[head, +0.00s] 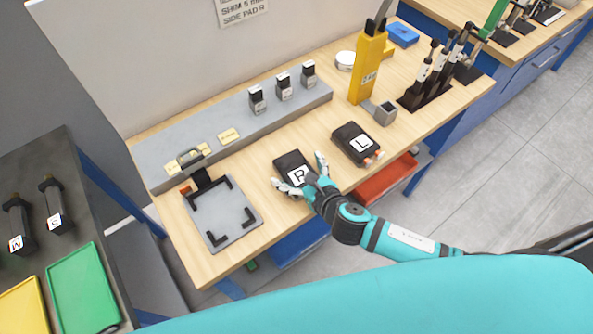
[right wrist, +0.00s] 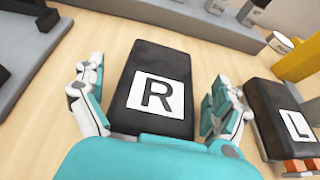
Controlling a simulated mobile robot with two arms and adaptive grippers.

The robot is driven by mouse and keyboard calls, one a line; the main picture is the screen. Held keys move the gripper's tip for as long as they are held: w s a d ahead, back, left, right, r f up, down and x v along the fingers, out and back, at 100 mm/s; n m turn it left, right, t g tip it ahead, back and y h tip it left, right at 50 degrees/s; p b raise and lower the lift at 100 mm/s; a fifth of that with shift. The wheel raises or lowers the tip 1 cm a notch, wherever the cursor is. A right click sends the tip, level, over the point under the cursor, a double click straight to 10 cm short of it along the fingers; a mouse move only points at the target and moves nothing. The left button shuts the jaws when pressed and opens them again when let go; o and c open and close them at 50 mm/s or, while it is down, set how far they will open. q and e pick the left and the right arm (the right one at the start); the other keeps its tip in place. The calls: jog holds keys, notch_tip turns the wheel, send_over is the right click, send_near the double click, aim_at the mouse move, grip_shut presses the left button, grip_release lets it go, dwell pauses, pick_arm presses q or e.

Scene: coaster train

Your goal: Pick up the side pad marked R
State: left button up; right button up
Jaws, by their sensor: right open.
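The side pad marked R (head: 291,166) is a black block with a white label, lying flat on the wooden table. In the right wrist view the pad marked R (right wrist: 158,62) sits between the open fingers of my right gripper (right wrist: 152,98), with a gap of table on the left side. In the head view my right gripper (head: 304,179) reaches in over the pad's near part, one finger on each side. I cannot tell whether either finger touches it. My left gripper is not in view.
A second black pad marked L (head: 353,138) lies to the right; it also shows in the right wrist view (right wrist: 277,108). A grey plate with black corner brackets (head: 229,220) lies to the left. A grey ledge (head: 262,124) runs behind. A yellow holder (head: 365,75) stands beyond the L pad.

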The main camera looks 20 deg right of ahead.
jog(key=shift+c, duration=0.4)
jog(key=c, duration=1.3)
jog(key=shift+r, duration=0.1)
